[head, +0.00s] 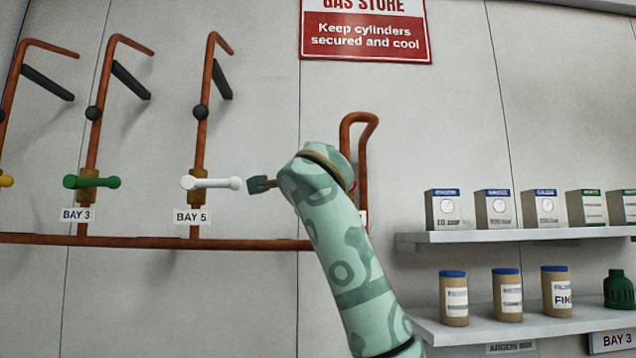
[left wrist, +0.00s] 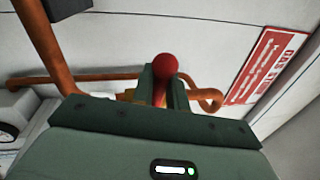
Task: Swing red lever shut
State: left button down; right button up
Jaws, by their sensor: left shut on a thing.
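The red lever (left wrist: 165,66) shows in the left wrist view as a round red knob on a short red shaft. My left gripper (left wrist: 162,84) is shut on it, with the dark green fingers on either side of the shaft and the knob standing out past them. In the head view my left arm covers most of the lever and the gripper's grip. Only a sliver of red (head: 352,186) shows at the right edge of my wrist, in front of a copper pipe (head: 362,140). The lever's angle to its pipe cannot be told. My right gripper is in neither view.
A white lever (head: 212,183) over a BAY 5 label and a green lever (head: 92,182) over a BAY 3 label stand left of my wrist. A copper pipe (head: 130,241) runs along the wall below. Shelves (head: 520,236) with boxes and tubs are at right.

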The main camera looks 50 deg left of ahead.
pick_arm(q)
jog(key=shift+f+n+g+b, duration=0.35)
jog(key=shift+f+n, duration=0.2)
jog(key=shift+n, duration=0.45)
jog(key=shift+f, duration=0.1)
jog(key=c, duration=1.5)
grip_release()
jog(key=shift+s, duration=0.1)
jog(key=shift+s+d, duration=0.1)
jog(key=shift+d, duration=0.15)
jog(key=b+v, duration=0.1)
jog(key=v, duration=0.4)
jog(key=b+v, duration=0.2)
jog(key=v, duration=0.3)
jog(key=b+v, duration=0.2)
jog(key=v, duration=0.3)
jog(key=shift+s+d+f, duration=0.2)
jog(key=shift+d+f, duration=0.05)
jog(key=shift+f, duration=0.1)
